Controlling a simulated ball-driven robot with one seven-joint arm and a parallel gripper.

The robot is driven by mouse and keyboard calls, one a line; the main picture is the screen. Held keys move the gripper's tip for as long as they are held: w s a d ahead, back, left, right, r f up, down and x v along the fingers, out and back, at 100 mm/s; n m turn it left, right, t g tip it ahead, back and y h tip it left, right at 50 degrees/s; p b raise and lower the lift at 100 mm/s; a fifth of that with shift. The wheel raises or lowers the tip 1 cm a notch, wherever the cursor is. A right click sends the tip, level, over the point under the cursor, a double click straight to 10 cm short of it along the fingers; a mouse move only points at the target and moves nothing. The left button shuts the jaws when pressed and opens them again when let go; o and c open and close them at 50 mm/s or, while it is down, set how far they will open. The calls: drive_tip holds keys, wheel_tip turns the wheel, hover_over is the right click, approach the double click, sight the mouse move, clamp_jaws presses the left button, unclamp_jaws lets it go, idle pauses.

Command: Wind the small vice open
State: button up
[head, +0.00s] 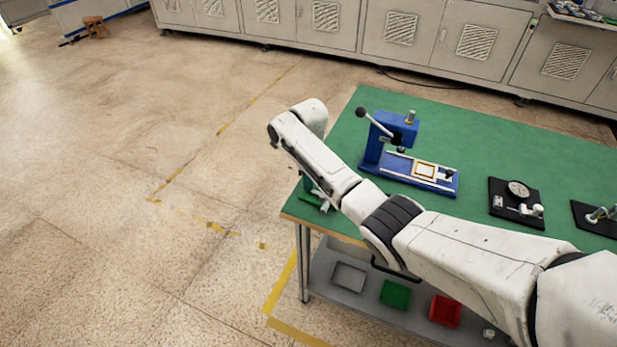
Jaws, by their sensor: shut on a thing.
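The small vice (308,198) appears as a green shape at the table's near left corner. My forearm passes in front of it and covers much of it. A pale piece (324,204) shows at its right side; I cannot tell whether it is part of the vice or of my gripper. My arm reaches in from the lower right and bends back at the wrist above the vice. My gripper is hidden behind my own arm. How far the vice jaws are apart cannot be seen.
The green-topped table (480,120) carries a blue press (378,146) and a black-based dial gauge (516,202). Another black fixture (598,218) is at the right edge. Grey, green and red trays lie on the shelf (328,254) below. Grey cabinets (350,28) line the back. Floor at left is clear.

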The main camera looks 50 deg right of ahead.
drive_tip(key=shift+r+n, duration=0.1)
drive_tip(key=shift+n, duration=0.2)
drive_tip(key=n+p, duration=0.1)
drive_tip(key=n, duration=0.1)
drive_tip(key=shift+n, duration=0.4)
drive_tip(key=n+p, duration=0.1)
drive_tip(key=n, duration=0.3)
drive_tip(key=shift+n, duration=0.3)
drive_tip(key=n, duration=0.3)
drive_tip(key=shift+n, duration=0.3)
drive_tip(key=shift+n+p, duration=0.4)
drive_tip(key=shift+n, duration=1.4)
